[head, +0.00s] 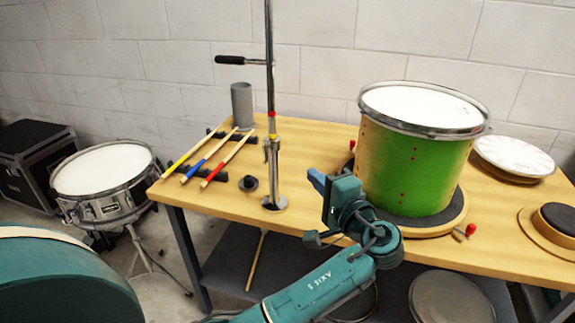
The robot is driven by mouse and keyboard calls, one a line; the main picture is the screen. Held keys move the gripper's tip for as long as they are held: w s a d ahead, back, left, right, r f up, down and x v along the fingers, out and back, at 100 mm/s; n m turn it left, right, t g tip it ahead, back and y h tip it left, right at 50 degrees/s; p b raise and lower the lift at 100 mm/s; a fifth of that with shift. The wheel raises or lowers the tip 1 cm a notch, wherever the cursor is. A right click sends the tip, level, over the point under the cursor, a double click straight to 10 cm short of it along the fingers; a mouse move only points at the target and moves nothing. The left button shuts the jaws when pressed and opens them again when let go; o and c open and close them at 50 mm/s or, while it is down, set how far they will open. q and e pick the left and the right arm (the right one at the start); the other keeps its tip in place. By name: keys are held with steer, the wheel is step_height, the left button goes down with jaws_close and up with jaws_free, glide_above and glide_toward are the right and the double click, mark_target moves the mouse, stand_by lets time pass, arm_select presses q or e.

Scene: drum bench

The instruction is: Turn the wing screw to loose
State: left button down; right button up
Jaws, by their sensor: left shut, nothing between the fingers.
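A chrome stand (274,175) rises upright from a round foot on the wooden bench. A small wing screw (266,148) appears to stick out on the left of its collar, below a yellow band; it is too small to tell how it is turned. My left gripper (316,181) is shut and empty. It shows to the right of the stand's lower part and in front of the green drum, apart from the screw in the picture. My right gripper is not in view.
A green drum (412,165) stands on a round wooden base at the right. Several coloured sticks (207,160) lie on a black rack at the left, by a grey cup (242,105). A black knob (248,183) lies left of the stand. A snare drum (103,172) stands beside the bench.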

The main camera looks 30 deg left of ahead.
mark_target(267, 151)
arm_select(q)
steer(key=s+a+p+x, duration=0.1)
steer(key=s+p+x, duration=0.1)
steer(key=x, duration=1)
steer(key=shift+s+a+p, duration=0.15)
steer(key=shift+a+p, duration=0.3)
steer(key=shift+a, duration=0.2)
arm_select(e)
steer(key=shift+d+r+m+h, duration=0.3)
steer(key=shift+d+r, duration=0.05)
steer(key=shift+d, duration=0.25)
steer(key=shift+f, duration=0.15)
